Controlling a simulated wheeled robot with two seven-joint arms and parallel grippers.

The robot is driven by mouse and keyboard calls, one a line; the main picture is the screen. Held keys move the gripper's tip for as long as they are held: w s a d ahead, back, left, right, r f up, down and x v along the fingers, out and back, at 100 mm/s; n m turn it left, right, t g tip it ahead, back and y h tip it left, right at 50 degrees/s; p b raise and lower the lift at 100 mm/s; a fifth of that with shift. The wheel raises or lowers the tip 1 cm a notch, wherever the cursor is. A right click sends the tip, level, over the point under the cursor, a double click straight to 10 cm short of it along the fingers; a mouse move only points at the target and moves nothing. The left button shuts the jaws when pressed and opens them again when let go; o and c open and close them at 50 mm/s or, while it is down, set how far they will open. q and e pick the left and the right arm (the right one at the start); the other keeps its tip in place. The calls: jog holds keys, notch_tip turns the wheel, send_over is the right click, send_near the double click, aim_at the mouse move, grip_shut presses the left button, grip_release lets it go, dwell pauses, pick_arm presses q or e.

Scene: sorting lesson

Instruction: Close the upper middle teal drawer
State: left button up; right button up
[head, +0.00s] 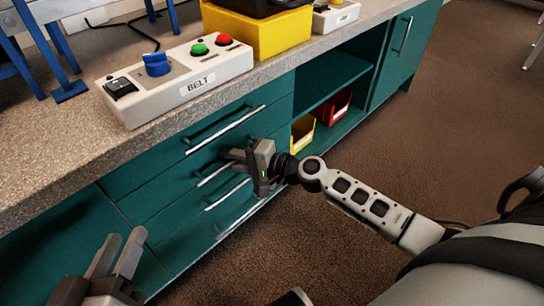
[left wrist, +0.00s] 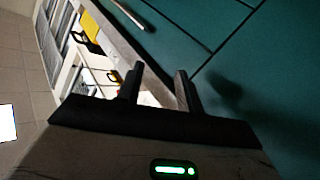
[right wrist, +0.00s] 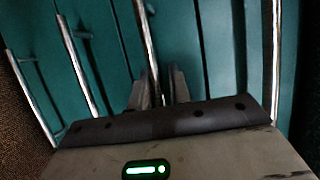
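The teal drawer cabinet (head: 125,180) has several stacked drawers with silver bar handles. The upper middle drawer's handle (head: 212,174) is second from the top and partly hidden by my right gripper (head: 232,158). In the right wrist view, this handle (right wrist: 147,40) runs down between the close-set fingers of my right gripper (right wrist: 160,72), which appears shut on it. I cannot tell how far this drawer stands out. My left gripper (head: 122,248) is open and empty at the lower left, apart from the drawers. Its spread fingers also show in the left wrist view (left wrist: 160,70).
The top drawer's handle (head: 225,130) is above, and lower handles (head: 228,194) are below. A speckled counter (head: 60,155) carries a BELT control box (head: 185,78) and a yellow bin (head: 262,35). Open shelves (head: 330,80) hold small bins (head: 335,108). The brown floor to the right is clear.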

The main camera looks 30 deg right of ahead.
pick_arm(q)
jog(key=shift+s+a+f+p, duration=0.15)
jog(key=shift+f+p, duration=0.1)
jog(key=shift+p, duration=0.2)
pick_arm(e)
jog(key=v, duration=1.5)
jog(key=shift+s+d, duration=0.25)
jog(key=shift+s, duration=0.05)
